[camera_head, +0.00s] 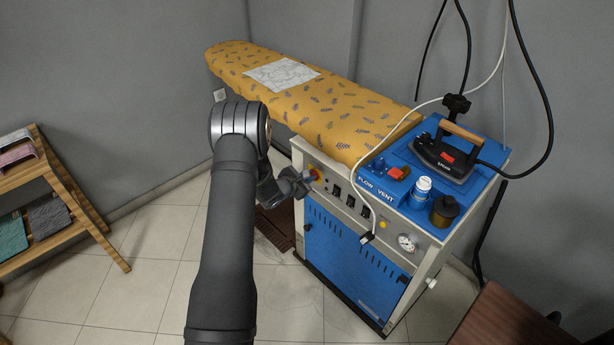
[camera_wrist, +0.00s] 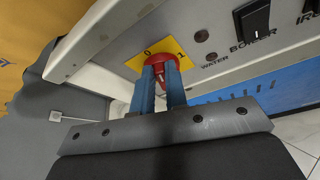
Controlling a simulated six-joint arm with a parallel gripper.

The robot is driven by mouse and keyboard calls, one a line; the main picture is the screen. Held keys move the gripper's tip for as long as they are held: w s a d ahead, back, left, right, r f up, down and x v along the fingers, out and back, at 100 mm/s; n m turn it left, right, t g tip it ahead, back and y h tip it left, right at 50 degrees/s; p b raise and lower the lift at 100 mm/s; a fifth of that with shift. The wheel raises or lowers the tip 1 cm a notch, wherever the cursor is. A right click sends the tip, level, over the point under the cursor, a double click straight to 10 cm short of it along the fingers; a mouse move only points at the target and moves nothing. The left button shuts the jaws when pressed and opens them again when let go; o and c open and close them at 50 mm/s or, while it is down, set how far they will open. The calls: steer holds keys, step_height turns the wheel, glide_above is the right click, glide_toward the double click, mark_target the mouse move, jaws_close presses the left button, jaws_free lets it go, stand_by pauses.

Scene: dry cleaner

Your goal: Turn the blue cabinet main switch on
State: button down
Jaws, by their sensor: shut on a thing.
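The blue cabinet (camera_head: 350,263) stands right of centre in the head view, with a pale control panel along its upper front. Its main switch is a red rotary knob (camera_wrist: 158,62) on a yellow plate (camera_wrist: 177,44) marked 0 and 1, at the panel's left end. The switch also shows small in the head view (camera_head: 315,174), just beyond my gripper (camera_head: 303,182). In the wrist view my gripper (camera_wrist: 160,76) has its two blue fingers shut on the red knob. The fingers hide part of the knob, so I cannot tell its exact angle.
Black rocker switches, one labelled BOILER (camera_wrist: 252,20), sit right of the knob. A yellow padded ironing board (camera_head: 330,110) lies behind the panel. An iron (camera_head: 442,160), a bottle (camera_head: 421,191) and a dark jar (camera_head: 444,211) stand on the blue top.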

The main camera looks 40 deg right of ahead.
steer(key=shift+s+f+m+t+h, duration=0.4)
steer(key=shift+m+t, duration=0.4)
steer(key=shift+m, duration=0.95)
steer(key=shift+s+f+m+t+h, duration=0.25)
steer(key=shift+f+m+t+h, duration=0.45)
steer(key=shift+m, duration=1.1)
steer(key=shift+s+f+m+t+h, duration=0.15)
steer(key=shift+s+m+t+h, duration=0.2)
steer(key=shift+m+t, duration=1)
steer(key=shift+w+m+g, duration=0.1)
steer(key=shift+m+g, duration=0.35)
steer(key=shift+m, duration=0.05)
steer(key=c, duration=1.4)
jaws_free()
steer(key=shift+c, duration=0.2)
steer(key=shift+a, duration=0.1)
steer(key=v, duration=1.7)
steer(key=shift+f, duration=0.15)
